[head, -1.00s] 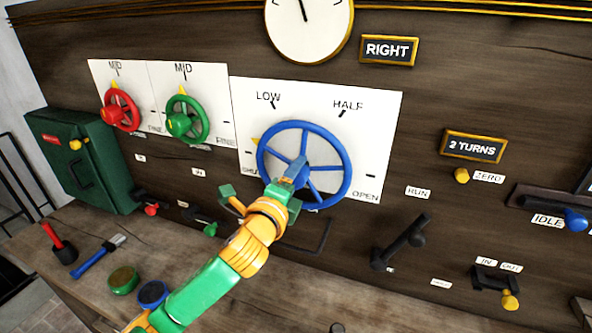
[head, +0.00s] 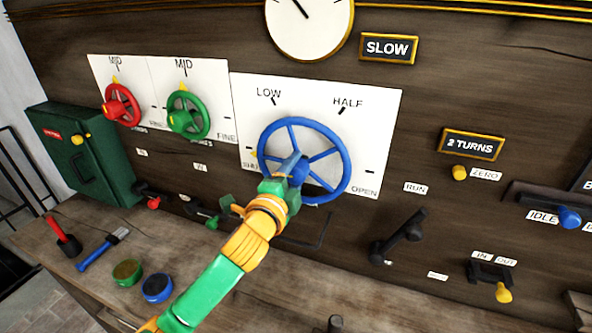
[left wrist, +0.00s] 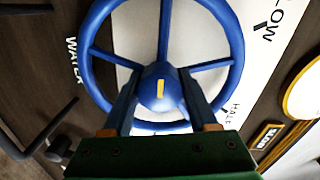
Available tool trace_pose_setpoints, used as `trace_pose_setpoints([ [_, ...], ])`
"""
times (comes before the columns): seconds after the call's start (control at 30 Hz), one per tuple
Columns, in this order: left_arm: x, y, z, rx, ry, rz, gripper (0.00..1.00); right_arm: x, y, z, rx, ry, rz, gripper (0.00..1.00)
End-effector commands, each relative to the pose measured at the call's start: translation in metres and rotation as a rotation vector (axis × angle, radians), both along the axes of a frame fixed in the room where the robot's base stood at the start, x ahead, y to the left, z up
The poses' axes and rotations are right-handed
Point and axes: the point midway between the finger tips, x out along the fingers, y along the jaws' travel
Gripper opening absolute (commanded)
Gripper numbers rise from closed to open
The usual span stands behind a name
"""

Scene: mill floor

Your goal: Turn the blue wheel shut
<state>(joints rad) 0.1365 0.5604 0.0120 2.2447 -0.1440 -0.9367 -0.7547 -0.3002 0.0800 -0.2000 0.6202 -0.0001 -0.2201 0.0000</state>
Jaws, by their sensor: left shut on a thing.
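The blue wheel (head: 342,152) is mounted upright on a white dial plate (head: 380,110) marked LOW, HALF, OPEN and SHUT. Its yellow pointer (head: 253,153) stands at the left, beside the partly hidden SHUT mark. My left gripper (head: 290,172) is shut on the wheel's centre hub. In the left wrist view the two blue fingers (left wrist: 160,105) lie on either side of the hub (left wrist: 158,85), which has a yellow stripe. The gripper hides the hub and lower rim in the head view. My right gripper is not in view.
A red wheel (head: 121,105) and a green wheel (head: 188,115) sit to the left, pointers near MID. A sign (head: 388,48) reads SLOW; another (head: 472,145) reads 2 TURNS. Levers (head: 400,238) stick out below right. A brush (head: 103,248) and tins (head: 156,287) lie on the bench.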

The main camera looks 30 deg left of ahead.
Motion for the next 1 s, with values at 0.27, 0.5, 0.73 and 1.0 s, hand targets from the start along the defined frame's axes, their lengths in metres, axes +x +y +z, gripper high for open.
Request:
trace_pose_setpoints([
  [0.27, 0.000, -0.001, -0.004, -0.006, 0.010, -0.001, 0.65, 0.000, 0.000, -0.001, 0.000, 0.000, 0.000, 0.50],
  [0.5, 0.000, 0.000, -0.002, -0.002, 0.006, 0.000, 0.89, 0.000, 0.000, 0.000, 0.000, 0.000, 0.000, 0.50],
  [0.73, -0.007, -0.002, -0.003, -0.001, 0.003, -0.001, 0.89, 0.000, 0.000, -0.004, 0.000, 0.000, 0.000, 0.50],
  [1.0, -0.052, -0.013, 0.006, -0.009, 0.012, 0.002, 0.89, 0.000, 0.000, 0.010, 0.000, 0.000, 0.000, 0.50],
])
